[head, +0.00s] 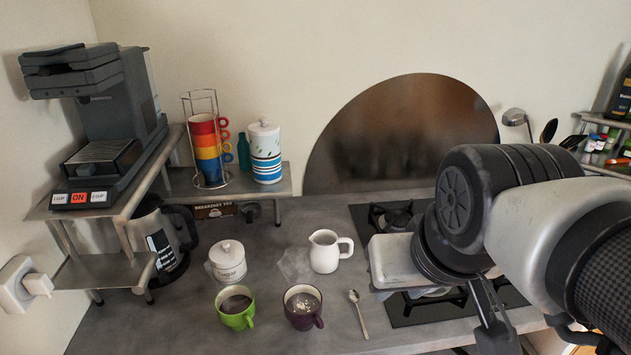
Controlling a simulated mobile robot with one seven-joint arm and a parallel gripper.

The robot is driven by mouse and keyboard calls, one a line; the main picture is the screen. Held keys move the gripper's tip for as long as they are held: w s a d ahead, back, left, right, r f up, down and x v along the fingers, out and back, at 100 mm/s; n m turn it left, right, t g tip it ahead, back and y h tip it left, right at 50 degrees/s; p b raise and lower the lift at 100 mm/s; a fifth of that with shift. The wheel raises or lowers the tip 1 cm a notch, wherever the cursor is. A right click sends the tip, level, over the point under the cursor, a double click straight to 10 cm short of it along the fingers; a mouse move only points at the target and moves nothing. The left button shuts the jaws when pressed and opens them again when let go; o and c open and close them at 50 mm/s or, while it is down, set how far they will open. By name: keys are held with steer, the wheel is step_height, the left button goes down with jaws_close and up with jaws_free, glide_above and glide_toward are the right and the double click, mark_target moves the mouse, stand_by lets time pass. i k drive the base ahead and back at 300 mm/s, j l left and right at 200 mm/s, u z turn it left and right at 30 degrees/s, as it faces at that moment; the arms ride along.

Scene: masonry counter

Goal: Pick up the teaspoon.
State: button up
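The teaspoon (359,314) is a small, light metal spoon lying on the grey counter near its front edge. Its bowl points to the back and its handle runs toward the front. It lies to the right of the dark purple cup, apart from it, and left of the stove. My gripper (493,318) is at the right, over the stove's front area, well to the right of the teaspoon and not touching it. My arm hides much of the gripper, so its opening and anything between its fingers do not show clearly.
A purple cup (303,309), a green cup (236,309), a white creamer jug (325,251) and a lidded sugar pot (227,262) stand around the spoon's left and back. The stove (408,312) lies right. A coffee machine (98,120) stands on a raised shelf at left.

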mark_target(353, 297)
steer(key=l+u, duration=0.1)
steer(key=k+j+z, duration=0.6)
steer(key=k+j, duration=0.15)
steer(key=k, duration=0.1)
